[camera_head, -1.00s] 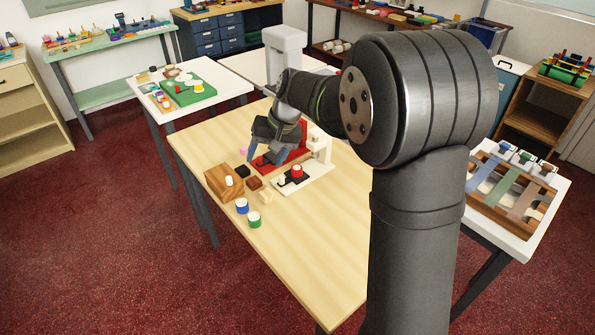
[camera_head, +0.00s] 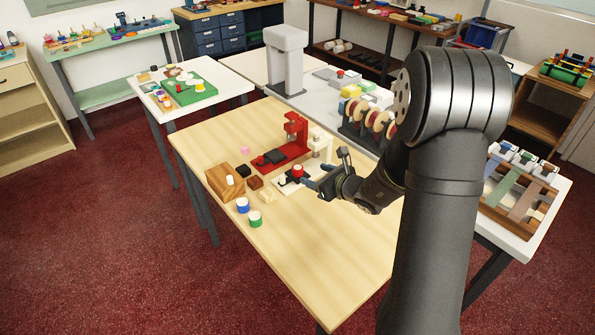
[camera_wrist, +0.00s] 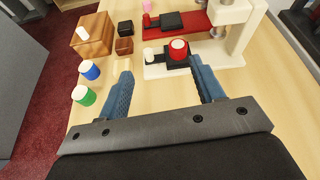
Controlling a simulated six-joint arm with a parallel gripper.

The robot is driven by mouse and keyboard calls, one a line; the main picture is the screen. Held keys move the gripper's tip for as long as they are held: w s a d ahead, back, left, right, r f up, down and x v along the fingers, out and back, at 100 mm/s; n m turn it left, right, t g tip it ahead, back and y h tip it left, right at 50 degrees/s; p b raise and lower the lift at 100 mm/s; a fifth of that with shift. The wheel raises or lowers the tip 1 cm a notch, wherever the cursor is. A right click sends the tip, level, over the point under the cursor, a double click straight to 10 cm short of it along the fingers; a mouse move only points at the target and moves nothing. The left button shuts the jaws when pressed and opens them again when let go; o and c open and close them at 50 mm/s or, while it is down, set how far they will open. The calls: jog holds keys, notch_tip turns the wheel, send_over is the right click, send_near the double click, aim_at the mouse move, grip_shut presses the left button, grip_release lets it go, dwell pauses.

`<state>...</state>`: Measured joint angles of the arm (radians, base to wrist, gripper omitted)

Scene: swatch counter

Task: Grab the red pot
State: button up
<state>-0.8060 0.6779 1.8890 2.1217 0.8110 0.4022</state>
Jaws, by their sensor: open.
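The red pot (camera_head: 297,170) is a small round pot with a pale rim. It stands on a black pad on the white stand (camera_head: 287,187). The wrist view shows the red pot (camera_wrist: 178,49) upright, ahead of my fingers and between their lines, nearer the right one. My gripper (camera_head: 325,172) is open and empty, just right of the pot in the head view. In the wrist view, my gripper (camera_wrist: 160,78) has its two blue fingers spread wide, and neither appears to touch the pot.
A blue pot (camera_head: 242,205) and a green pot (camera_head: 255,219) stand to the left. The red stand (camera_head: 292,135) is behind the white one. The front of the table is clear.

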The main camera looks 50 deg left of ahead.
jog(key=w+d+f+m+t, duration=0.1)
jog(key=w+d+m, duration=0.1)
jog(key=m, duration=0.1)
send_near(299, 169)
jog(key=shift+t, duration=0.4)
jog(key=x, duration=0.5)
jog(key=shift+w+a+r, duration=0.15)
jog(key=shift+a+r, duration=0.1)
jog(key=x, duration=0.4)
jog(key=shift+s+a+f, duration=0.15)
jog(key=shift+s+f, duration=0.25)
jog(key=shift+f, duration=0.05)
jog(key=shift+w+a+f, duration=0.15)
jog(key=shift+a+f, duration=0.05)
jog(key=shift+a, duration=0.3)
jog(key=c, duration=1.1)
